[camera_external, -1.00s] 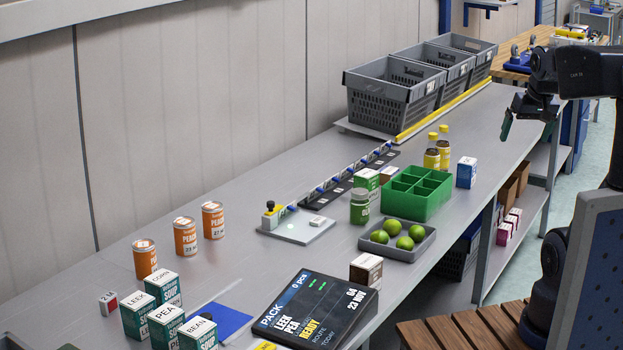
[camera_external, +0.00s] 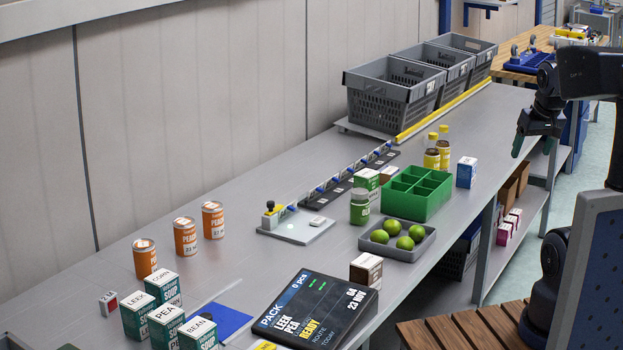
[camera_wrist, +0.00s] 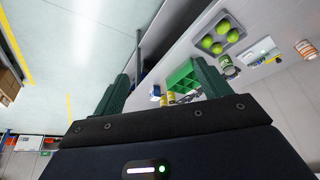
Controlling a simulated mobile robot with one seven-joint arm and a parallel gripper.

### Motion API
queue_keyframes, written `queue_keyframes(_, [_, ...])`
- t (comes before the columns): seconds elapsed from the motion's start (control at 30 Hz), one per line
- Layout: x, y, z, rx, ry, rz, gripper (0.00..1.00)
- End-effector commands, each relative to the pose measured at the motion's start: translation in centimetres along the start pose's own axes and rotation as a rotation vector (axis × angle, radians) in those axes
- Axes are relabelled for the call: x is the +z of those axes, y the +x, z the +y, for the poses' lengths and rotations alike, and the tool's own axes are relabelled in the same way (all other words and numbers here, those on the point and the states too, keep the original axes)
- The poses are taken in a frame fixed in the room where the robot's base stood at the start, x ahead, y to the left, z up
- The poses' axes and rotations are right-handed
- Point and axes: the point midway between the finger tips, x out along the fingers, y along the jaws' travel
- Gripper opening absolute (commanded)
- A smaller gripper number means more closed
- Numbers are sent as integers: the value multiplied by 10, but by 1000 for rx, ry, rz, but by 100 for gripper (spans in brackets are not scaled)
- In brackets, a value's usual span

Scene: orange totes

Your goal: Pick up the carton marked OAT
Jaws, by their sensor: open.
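No carton's OAT lettering is legible to me. A blue-and-white carton (camera_external: 466,172) stands right of the green divided box (camera_external: 409,205). A green-and-white carton (camera_external: 365,181) stands left of that box, partly behind a green-labelled jar (camera_external: 360,207). A brown carton with a white top (camera_external: 366,270) stands near the front edge, behind the display. My gripper (camera_external: 532,148) is open and empty, beyond the bench's right edge, its fingers angled down. In the wrist view its two green fingers (camera_wrist: 163,82) are apart, with the green box (camera_wrist: 181,77) beyond them.
A tray of limes (camera_external: 397,241), several orange cans (camera_external: 185,237) and soup cartons (camera_external: 166,322) stand on the bench. Two yellow-capped bottles (camera_external: 437,151) stand behind the green box. Grey crates (camera_external: 393,95) line the back. Bare bench top (camera_external: 490,125) lies at the far right.

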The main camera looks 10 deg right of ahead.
Motion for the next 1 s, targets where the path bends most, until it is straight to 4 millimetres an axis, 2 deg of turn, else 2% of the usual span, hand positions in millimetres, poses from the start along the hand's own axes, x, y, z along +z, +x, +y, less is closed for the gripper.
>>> queue_keyframes(0.27, [-1, 0, 0, 1, -3, 0, 75])
queue_keyframes(0.43, [-20, 0, 3, 16, -74, -7, 75])
queue_keyframes(0.77, [-108, 14, 16, 77, -431, -46, 75])
queue_keyframes(1.0, [-175, 38, 27, 108, -706, -85, 75])
